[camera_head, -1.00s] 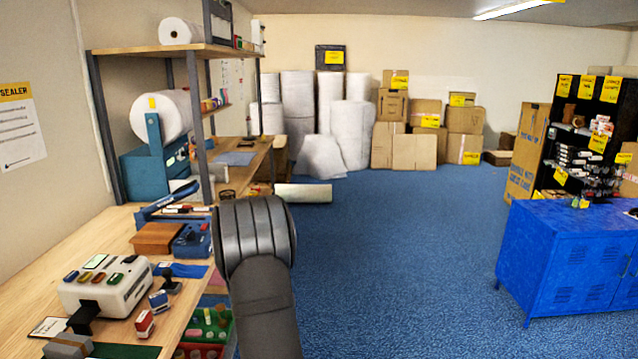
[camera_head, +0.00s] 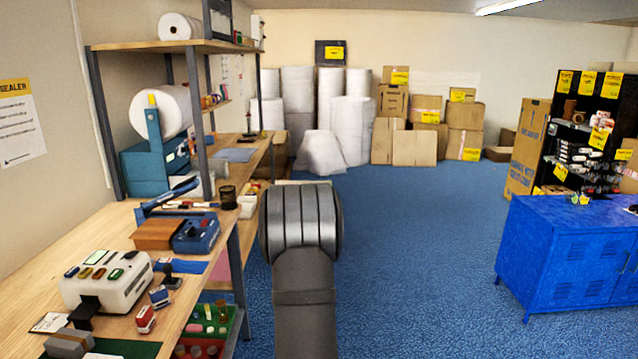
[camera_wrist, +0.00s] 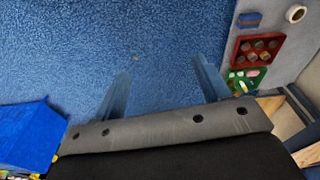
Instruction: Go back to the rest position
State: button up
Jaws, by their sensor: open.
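My gripper (camera_wrist: 162,88) shows in the wrist view with its two fingers apart and nothing between them. Blue carpet lies beneath it. In the head view my arm rises over the carpet just right of the workbench (camera_head: 60,290); the gripper itself is not visible there. A white sealer machine (camera_head: 108,280) and a blue device (camera_head: 195,235) stand on the bench, to the left of my arm.
A green bin (camera_head: 210,325) with small items sits by the bench edge; the wrist view shows it beside a red bin (camera_wrist: 240,62). A blue cabinet (camera_head: 565,255) stands at right. Cartons (camera_head: 413,148) and wrap rolls (camera_head: 298,90) line the back. The middle floor is clear.

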jog(key=s+d+f+m, duration=0.2)
jog(key=s+d+f, duration=0.1)
jog(key=s+d, duration=0.2)
jog(key=shift+n, duration=0.6)
jog(key=shift+w+a+r, duration=0.25)
jog(key=shift+a+r, duration=0.05)
jog(key=shift+a, duration=0.4)
jog(key=shift+w+a+r, duration=0.2)
jog(key=shift+a+r, duration=0.05)
jog(key=shift+a, duration=0.45)
jog(key=shift+w+a+r, duration=0.25)
jog(key=shift+a+r, duration=0.05)
jog(key=shift+a, duration=0.4)
jog(key=o, duration=0.7)
jog(key=s+a+r+n+t+y, duration=0.1)
jog(key=a+r+n+t+y, duration=0.2)
jog(key=a, duration=0.6)
jog(key=s+a+r+n+t, duration=0.1)
jog(key=s+a+r+t, duration=0.3)
jog(key=a, duration=0.6)
jog(key=s+a+r+n+t+y, duration=0.25)
jog(key=s+a+r+y, duration=0.4)
jog(key=a+r, duration=0.45)
jog(key=shift+n+g+h, duration=0.35)
jog(key=shift+n+h, duration=0.1)
jog(key=x, duration=1)
jog(key=shift+s+a+f, duration=0.25)
jog(key=shift+s+f, duration=0.15)
jog(key=shift+f, duration=0.05)
